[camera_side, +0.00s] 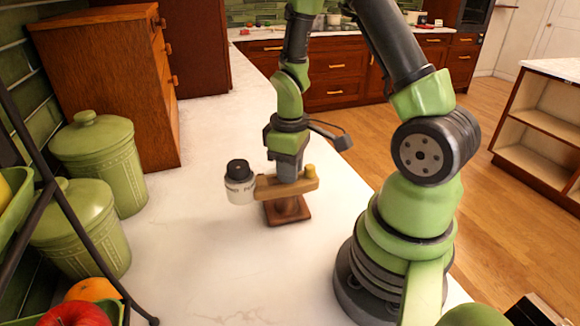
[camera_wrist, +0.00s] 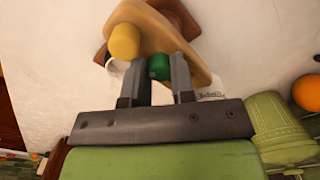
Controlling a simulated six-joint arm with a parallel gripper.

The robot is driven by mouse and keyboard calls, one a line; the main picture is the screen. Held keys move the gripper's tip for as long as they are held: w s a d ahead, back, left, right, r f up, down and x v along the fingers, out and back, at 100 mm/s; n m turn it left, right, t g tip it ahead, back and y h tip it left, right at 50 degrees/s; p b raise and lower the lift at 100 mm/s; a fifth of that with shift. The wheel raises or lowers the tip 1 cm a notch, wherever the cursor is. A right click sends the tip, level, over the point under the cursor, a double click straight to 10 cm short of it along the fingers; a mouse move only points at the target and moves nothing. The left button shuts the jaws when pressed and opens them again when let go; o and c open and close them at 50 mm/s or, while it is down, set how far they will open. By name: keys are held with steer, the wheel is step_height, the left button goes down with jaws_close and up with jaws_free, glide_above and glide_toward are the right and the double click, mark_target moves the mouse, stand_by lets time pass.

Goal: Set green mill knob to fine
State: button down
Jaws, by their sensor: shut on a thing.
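The green knob (camera_wrist: 159,68) sits on a wooden mill holder (camera_wrist: 160,33), beside a yellow knob (camera_wrist: 125,41). My gripper (camera_wrist: 160,60) is shut on the green knob, with one finger on each side of it. In the side view my gripper (camera_side: 287,176) points down onto the wooden holder (camera_side: 266,188), and its fingers hide the green knob. The yellow knob (camera_side: 310,171) stands at the holder's right end. A white, black-topped pepper jar (camera_side: 240,188) is at its left end. I cannot make out a setting mark.
The holder stands on a dark wooden base (camera_side: 287,214) on the white counter (camera_side: 200,250). Green canisters (camera_side: 105,160), a wooden cabinet (camera_side: 110,80) and a fruit rack with an apple (camera_side: 75,315) and an orange (camera_side: 93,290) line the left. The counter between is clear.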

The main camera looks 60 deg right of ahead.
steer(key=c, duration=0.9)
jaws_free()
steer(key=shift+c, duration=0.2)
steer(key=shift+r, duration=0.1)
step_height(320, 180, up, 10)
